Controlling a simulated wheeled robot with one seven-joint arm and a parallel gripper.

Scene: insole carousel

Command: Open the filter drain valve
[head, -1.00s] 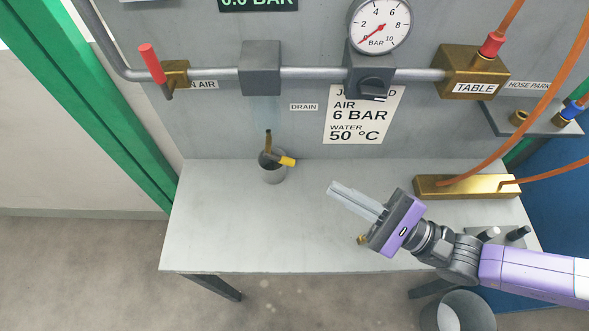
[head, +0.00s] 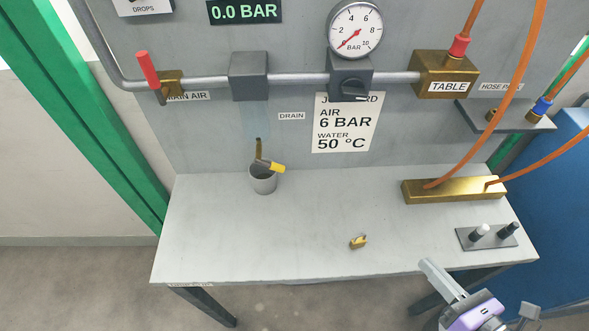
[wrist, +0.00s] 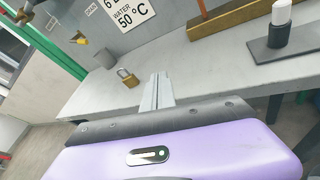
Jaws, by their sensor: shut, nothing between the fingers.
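The drain valve has a yellow-tipped handle (head: 272,167) on a short brass pipe (head: 259,148) below the grey filter block (head: 249,76). The handle sticks out to the right, roughly level with a slight downward tilt. A grey cup (head: 263,180) stands on the bench under the pipe outlet. In the wrist view the yellow handle (wrist: 80,39) shows at upper left. My gripper (head: 432,270) is shut and empty, at the front right edge of the bench, well away from the valve. Its fingers also show in the wrist view (wrist: 156,92).
A brass padlock (head: 358,241) lies on the bench (head: 210,240). A brass manifold (head: 455,189) with orange hoses and a plate with two pegs (head: 487,236) sit at right. A red lever (head: 148,69) is on the pipe at upper left. The left half of the bench front is clear.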

